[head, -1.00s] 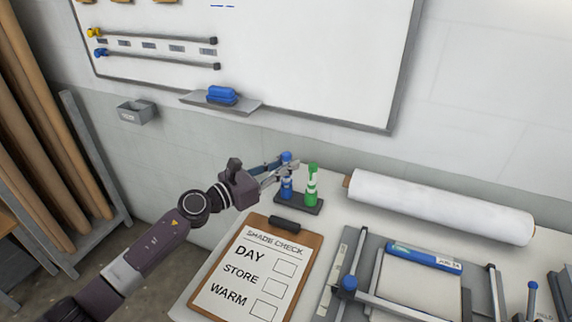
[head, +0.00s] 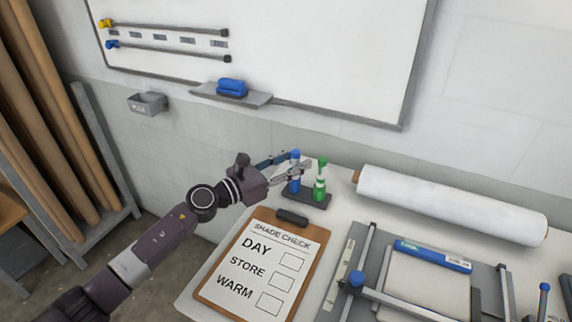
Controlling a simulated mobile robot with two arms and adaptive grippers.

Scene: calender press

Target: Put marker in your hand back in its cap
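The blue marker (head: 295,156) stands about upright between the fingertips of my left gripper (head: 294,167), which is shut on it. A blue cap (head: 293,187) stands in the dark holder (head: 318,202) on the table, directly below the marker. The fingers partly hide where marker and cap meet, so I cannot tell whether they touch. A green marker (head: 320,180) stands upright in the same holder, just right of the blue cap. My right gripper is not in view.
A clipboard (head: 236,289) marked SHADE CHECK lies in front of the holder. A white roll (head: 450,206) lies at the back right, with a framed press device (head: 359,278) in front. A whiteboard (head: 270,50) with a tray (head: 258,99) hangs on the wall behind.

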